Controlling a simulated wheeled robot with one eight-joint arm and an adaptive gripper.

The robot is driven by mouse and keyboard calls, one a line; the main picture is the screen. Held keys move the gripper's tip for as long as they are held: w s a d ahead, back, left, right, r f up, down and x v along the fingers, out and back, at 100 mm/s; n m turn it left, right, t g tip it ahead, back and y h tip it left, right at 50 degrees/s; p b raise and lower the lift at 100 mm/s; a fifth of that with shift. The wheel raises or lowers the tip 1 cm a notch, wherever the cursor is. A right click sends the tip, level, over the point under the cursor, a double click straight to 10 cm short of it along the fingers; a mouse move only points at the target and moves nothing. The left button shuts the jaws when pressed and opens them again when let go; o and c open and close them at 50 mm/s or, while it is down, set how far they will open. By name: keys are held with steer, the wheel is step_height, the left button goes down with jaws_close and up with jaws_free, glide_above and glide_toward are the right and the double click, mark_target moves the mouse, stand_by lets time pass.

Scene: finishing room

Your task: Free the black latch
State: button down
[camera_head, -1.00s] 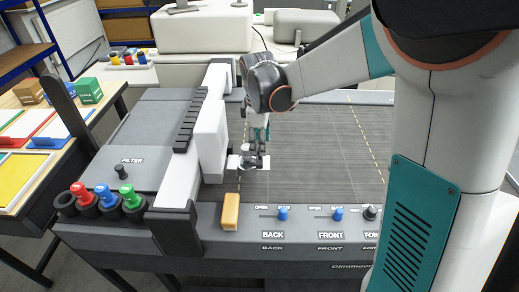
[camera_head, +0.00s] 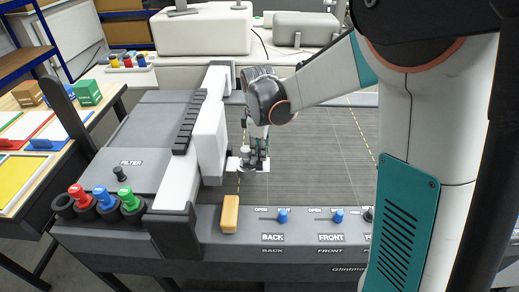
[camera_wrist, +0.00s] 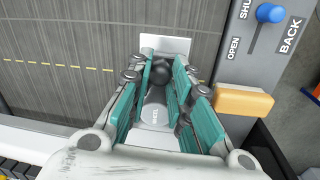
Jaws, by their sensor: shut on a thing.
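A dark rounded piece (camera_wrist: 160,70), which I take to be the black latch, sits between the finger pads of my gripper (camera_wrist: 165,85) in the wrist view. My gripper is shut on it, and the fingers hide much of its shape. A small white plate (camera_wrist: 165,44) lies just beyond the fingertips. In the head view, my gripper (camera_head: 255,160) points down at the left side of the grey ribbed bed, beside the white upright housing (camera_head: 210,140). The latch is too small and covered to make out there.
A yellow-orange block (camera_head: 230,213) stands on the front panel, close to my gripper. Blue sliders (camera_head: 282,216) marked BACK and FRONT are to its right. Red, blue and green knobs (camera_head: 104,198) stand in holders at left. The ribbed bed (camera_head: 310,165) is clear to the right.

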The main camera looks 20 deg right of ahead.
steer(key=d, duration=0.1)
steer(key=s+d, duration=0.1)
steer(key=d, duration=0.1)
steer(key=shift+s+d, duration=0.1)
steer(key=shift+d, duration=0.2)
steer(key=c, duration=1.7)
jaws_free()
steer(key=shift+o, duration=1.4)
steer(key=shift+d, duration=0.2)
steer(key=shift+a, duration=0.1)
steer(key=shift+r, duration=0.1)
step_height(320, 180, up, 12)
steer(key=s, duration=0.1)
steer(key=shift+a, duration=0.3)
